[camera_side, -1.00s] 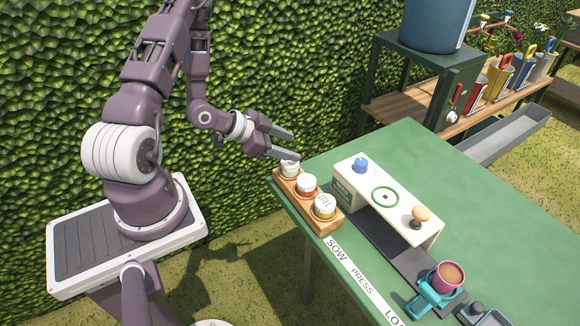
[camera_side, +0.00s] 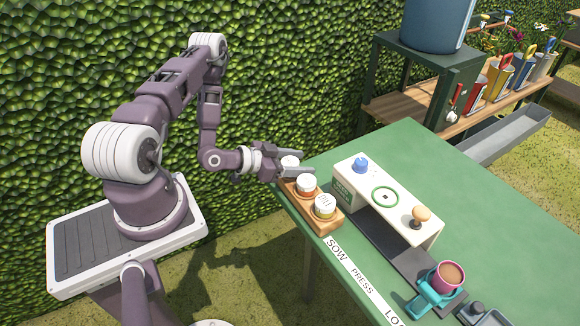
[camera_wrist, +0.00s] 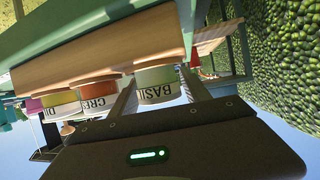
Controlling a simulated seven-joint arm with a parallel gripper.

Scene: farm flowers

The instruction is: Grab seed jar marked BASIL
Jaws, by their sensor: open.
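The jar marked BASIL (camera_wrist: 158,84) shows in the wrist view with a green band and a white label, the letters upside down. It stands between the two open fingers of my gripper (camera_wrist: 160,98). In the side view its white lid (camera_side: 290,162) shows at the far end of the wooden rack (camera_side: 331,222), partly hidden by my gripper (camera_side: 297,164). The fingers are around the jar; I cannot tell whether they touch it.
The jar beginning CRES (camera_wrist: 97,92), with a red band, stands beside BASIL, and a yellow-banded jar (camera_wrist: 60,103) beyond it. The white press stand (camera_side: 392,199) is right of the rack on the green table (camera_side: 490,195). A cup (camera_side: 449,277) stands at the front.

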